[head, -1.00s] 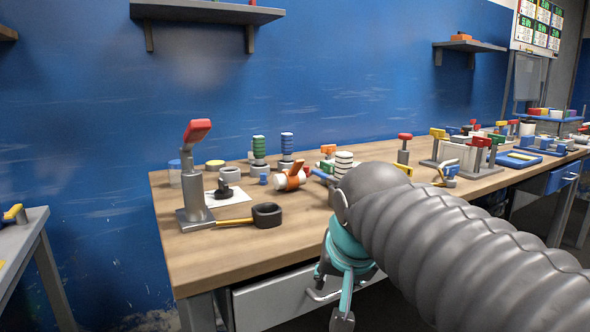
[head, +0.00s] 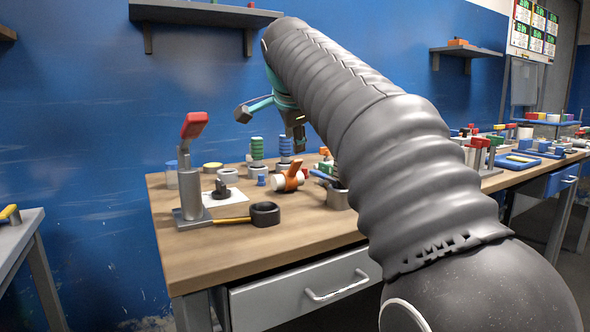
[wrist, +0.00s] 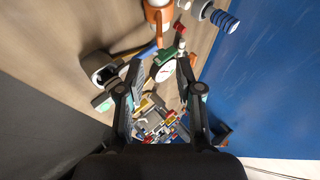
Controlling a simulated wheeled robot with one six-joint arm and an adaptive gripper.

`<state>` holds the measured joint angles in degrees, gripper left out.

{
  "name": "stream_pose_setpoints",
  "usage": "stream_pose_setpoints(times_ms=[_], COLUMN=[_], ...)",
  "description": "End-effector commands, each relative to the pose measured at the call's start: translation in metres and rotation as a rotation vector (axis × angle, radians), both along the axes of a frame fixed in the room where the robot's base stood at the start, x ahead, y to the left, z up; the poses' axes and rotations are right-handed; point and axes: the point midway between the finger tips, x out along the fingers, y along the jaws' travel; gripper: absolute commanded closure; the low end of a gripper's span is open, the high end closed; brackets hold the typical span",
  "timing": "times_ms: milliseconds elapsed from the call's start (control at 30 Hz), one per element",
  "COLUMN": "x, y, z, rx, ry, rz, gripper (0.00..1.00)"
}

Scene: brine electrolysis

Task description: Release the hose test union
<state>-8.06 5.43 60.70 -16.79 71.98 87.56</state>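I cannot tell for certain which fitting is the hose test union. A green ribbed piece (head: 257,148) and a blue ribbed piece (head: 286,146) stand upright on grey bases at the back of the bench; the blue one also shows in the wrist view (wrist: 223,20). A white fitting with an orange handle (head: 290,179) lies in front of them. My gripper (head: 272,124) is raised above the back of the bench, apart from everything. In the wrist view its fingers (wrist: 161,64) are spread with nothing held; a round white-faced part shows beyond them. My arm hides the bench's middle.
A grey post with a red handle (head: 193,165) stands at the bench's left end, beside a black ring with a yellow handle (head: 264,214). Blue wall (head: 100,120) lies behind. Shelves (head: 205,13) hang above. Bare wood (head: 215,255) lies in front.

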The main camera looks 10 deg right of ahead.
Motion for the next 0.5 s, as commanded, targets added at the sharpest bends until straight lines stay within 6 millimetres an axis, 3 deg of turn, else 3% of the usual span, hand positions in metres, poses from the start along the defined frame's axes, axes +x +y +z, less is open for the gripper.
stream_pose_setpoints(times_ms=[500], x=[0.062], y=[-0.017], z=[-0.067], rx=[-0.001], ry=[0.003], rz=[0.000], gripper=[0.65])
